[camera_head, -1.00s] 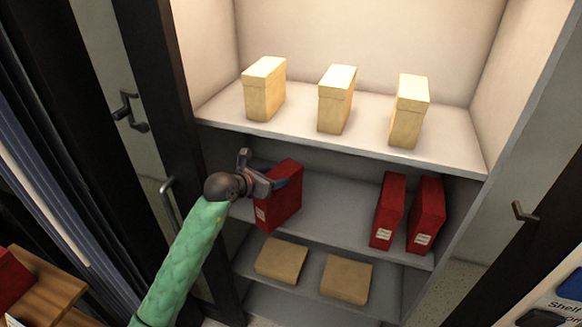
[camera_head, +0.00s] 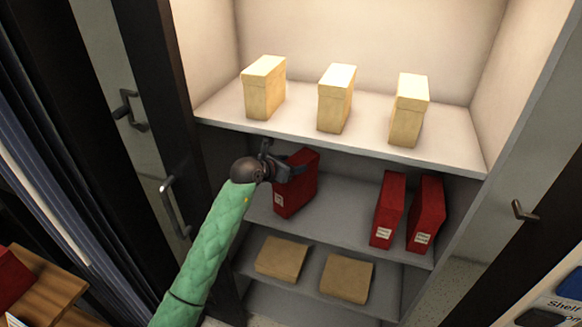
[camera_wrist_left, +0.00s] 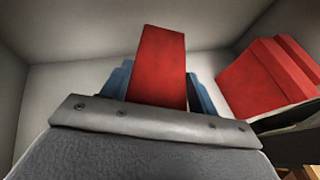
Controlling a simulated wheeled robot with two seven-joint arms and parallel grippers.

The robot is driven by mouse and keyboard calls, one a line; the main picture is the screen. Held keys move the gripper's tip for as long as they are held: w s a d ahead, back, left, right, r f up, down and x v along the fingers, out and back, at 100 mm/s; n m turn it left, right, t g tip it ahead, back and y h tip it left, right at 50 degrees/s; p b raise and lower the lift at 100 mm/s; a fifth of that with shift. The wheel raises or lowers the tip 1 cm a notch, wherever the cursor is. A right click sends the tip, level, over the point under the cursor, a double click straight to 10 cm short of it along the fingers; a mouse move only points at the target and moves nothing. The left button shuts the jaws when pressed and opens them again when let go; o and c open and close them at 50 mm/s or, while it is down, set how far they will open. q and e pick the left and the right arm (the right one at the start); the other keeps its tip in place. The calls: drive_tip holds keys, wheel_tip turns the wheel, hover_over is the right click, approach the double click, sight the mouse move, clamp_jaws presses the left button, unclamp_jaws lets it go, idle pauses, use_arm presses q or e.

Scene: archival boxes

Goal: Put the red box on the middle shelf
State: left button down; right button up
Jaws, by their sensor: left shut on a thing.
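A red box (camera_head: 295,192) with a white label stands on or just above the middle shelf (camera_head: 337,209), at its left part. My left gripper (camera_head: 291,168) is shut on it; I cannot tell whether its base touches the shelf. In the left wrist view the red box (camera_wrist_left: 159,68) sits between the blue fingers (camera_wrist_left: 158,84) of the gripper. Two other red boxes (camera_head: 388,211) (camera_head: 427,215) stand upright at the right of the same shelf. They also show at the right of the left wrist view (camera_wrist_left: 268,75). My right gripper is not in view.
The top shelf (camera_head: 300,130) above holds three cream boxes (camera_head: 336,99). The lower shelf (camera_head: 308,286) holds two flat tan boxes (camera_head: 281,258). There is free room on the middle shelf between the held box and the other red ones. A cabinet door with a handle (camera_head: 172,205) is at left.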

use_arm(q)
drive_tip(key=shift+f, duration=0.45)
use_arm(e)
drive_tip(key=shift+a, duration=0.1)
use_arm(q)
drive_tip(key=shift+f, duration=0.25)
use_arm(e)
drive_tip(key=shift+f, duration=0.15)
use_arm(q)
drive_tip(key=shift+c, duration=2.1)
unclamp_jaws()
drive_tip(key=shift+r, duration=0.1)
drive_tip(key=shift+r, duration=0.15)
drive_tip(key=b+v, duration=0.5)
drive_tip(key=v, duration=0.7)
drive_tip(key=shift+b, duration=0.4)
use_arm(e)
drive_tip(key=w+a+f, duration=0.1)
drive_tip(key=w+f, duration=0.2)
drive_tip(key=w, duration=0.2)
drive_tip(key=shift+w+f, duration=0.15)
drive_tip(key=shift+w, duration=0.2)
use_arm(q)
drive_tip(key=shift+s+d, duration=0.15)
drive_tip(key=shift+s, duration=0.05)
